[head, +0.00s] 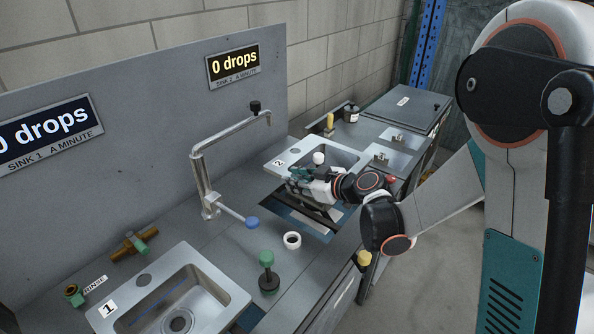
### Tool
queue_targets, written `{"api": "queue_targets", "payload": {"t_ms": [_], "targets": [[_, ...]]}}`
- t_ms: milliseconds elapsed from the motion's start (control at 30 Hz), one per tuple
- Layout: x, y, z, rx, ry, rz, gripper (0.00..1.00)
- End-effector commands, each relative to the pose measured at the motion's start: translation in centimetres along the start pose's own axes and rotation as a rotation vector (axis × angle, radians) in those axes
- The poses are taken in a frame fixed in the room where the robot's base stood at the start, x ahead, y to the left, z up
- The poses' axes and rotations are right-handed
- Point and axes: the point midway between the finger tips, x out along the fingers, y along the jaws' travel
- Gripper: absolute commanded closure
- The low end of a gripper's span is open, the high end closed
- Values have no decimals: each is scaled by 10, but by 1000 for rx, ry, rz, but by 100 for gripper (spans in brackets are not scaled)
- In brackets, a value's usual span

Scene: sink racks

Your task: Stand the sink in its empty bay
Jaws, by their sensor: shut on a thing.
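The steel sink labelled 2 (350,154) is in the head view, right of centre. My gripper (299,182) is shut on this sink at its near side and hides part of its front edge and underside. A rectangular opening in the counter, the bay (318,231), shows below and in front of the gripper, with dark blue and grey surfaces inside. The sink appears above and behind this opening; I cannot tell whether it touches the counter. A white round piece (318,158) shows at the sink's basin.
The sink labelled 1 (217,285) sits in the counter at front left. A tall bent pipe (199,172) with a blue-ended lever (251,222) rises left of the bay. A white ring (292,240) and green-topped plunger (267,270) stand near. Behind are a yellow-topped item (330,122) and dark jar (351,112).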

Motion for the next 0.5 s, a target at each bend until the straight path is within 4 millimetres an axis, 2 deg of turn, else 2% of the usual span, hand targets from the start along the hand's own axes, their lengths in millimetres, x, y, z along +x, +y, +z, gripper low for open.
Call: {"api": "queue_targets", "payload": {"t_ms": [267, 500], "targets": [[5, -2, 13, -1, 1, 1, 100], [16, -8, 39, -1, 1, 1, 100]]}}
